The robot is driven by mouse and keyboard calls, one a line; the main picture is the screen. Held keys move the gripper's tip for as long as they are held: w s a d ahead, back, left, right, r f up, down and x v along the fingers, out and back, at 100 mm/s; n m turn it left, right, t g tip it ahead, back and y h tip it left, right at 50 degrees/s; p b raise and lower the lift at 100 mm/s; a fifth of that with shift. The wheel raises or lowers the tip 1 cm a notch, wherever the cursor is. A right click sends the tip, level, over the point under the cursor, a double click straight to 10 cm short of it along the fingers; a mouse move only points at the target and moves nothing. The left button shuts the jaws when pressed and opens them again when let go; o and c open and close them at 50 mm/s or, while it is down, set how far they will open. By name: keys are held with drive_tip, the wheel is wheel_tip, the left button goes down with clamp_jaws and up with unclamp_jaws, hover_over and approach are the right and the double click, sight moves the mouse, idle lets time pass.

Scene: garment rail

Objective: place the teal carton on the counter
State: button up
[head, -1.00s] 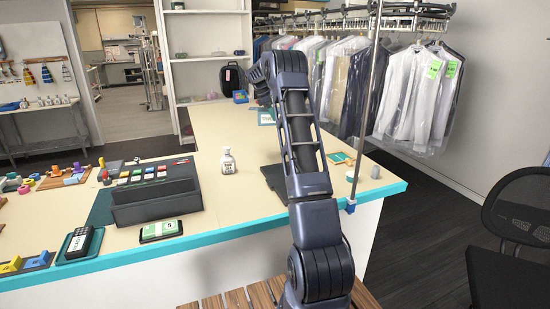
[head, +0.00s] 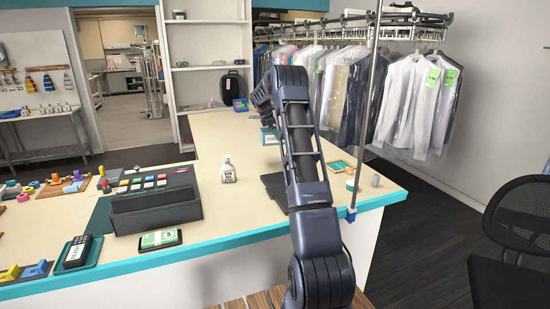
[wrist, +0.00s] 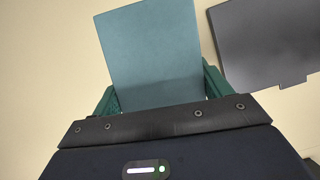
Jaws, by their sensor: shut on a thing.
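The teal carton (wrist: 150,50) fills the upper middle of the wrist view, its flat teal face toward the camera. My gripper (wrist: 160,90) is shut on it, with a green finger on each side. In the head view the carton (head: 268,136) shows in part, just left of my arm, over the cream counter (head: 215,140) with its teal edge. My gripper is mostly hidden behind my arm there. I cannot tell whether the carton's underside touches the counter.
A dark flat panel (wrist: 265,40) lies close to the carton's right in the wrist view. Bare counter lies around the bottle. Bagged garments (head: 415,100) hang behind.

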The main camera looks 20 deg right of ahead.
wheel_tip(320, 180, down, 13)
drive_tip(key=shift+r, duration=0.1)
idle(0.5)
drive_tip(key=o, duration=1.1)
drive_tip(key=shift+f, duration=0.2)
drive_tip(key=shift+r, duration=0.1)
